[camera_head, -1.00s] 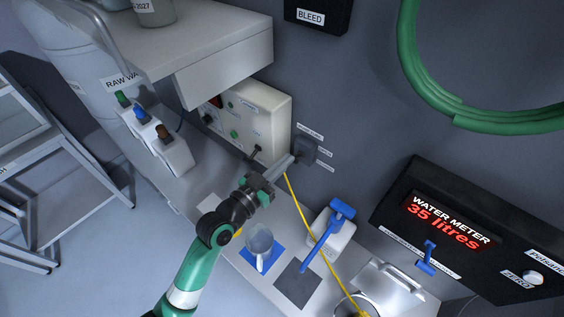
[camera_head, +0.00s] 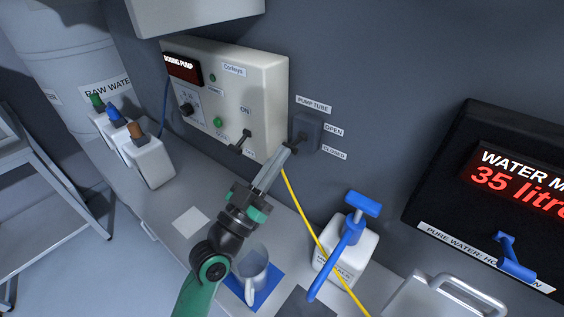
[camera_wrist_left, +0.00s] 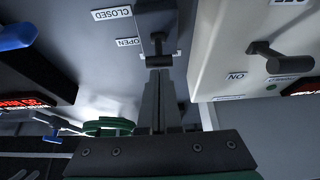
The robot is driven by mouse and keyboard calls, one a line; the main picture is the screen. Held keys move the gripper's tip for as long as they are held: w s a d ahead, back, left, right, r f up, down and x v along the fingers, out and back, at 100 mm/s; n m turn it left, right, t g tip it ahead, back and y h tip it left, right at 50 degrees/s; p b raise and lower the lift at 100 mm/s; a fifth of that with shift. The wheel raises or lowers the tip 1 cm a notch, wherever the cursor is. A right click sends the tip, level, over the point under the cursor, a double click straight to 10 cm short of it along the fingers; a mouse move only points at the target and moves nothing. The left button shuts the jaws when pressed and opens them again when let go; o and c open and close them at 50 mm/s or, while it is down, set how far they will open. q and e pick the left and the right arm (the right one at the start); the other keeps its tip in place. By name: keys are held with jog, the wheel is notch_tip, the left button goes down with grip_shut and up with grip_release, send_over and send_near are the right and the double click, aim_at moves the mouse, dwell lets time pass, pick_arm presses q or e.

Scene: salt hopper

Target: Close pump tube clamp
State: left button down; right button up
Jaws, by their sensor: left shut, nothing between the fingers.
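The pump tube clamp (camera_head: 308,134) is a dark grey block on the wall, with PUMP TUBE, OPEN and CLOSED labels around it. In the left wrist view, its small dark lever (camera_wrist_left: 158,61) sticks out toward my fingers, nearer the OPEN label (camera_wrist_left: 128,42) than the CLOSED label (camera_wrist_left: 111,13). My left gripper (camera_head: 287,153) is shut and empty, its fingertips right at the lever. In the left wrist view the fingers (camera_wrist_left: 159,82) point at the lever's end; I cannot tell whether they touch it. My right gripper is not in view.
The dosing pump box (camera_head: 225,95) with its own switch stands just left of the clamp. A yellow tube (camera_head: 305,220) runs down past my gripper.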

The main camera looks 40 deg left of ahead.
pick_arm(q)
jog(key=r+b+v, duration=0.1)
jog(key=b+v, duration=0.2)
jog(key=v, duration=0.8)
jog(key=shift+s+f, duration=0.15)
jog(key=shift+s, duration=0.5)
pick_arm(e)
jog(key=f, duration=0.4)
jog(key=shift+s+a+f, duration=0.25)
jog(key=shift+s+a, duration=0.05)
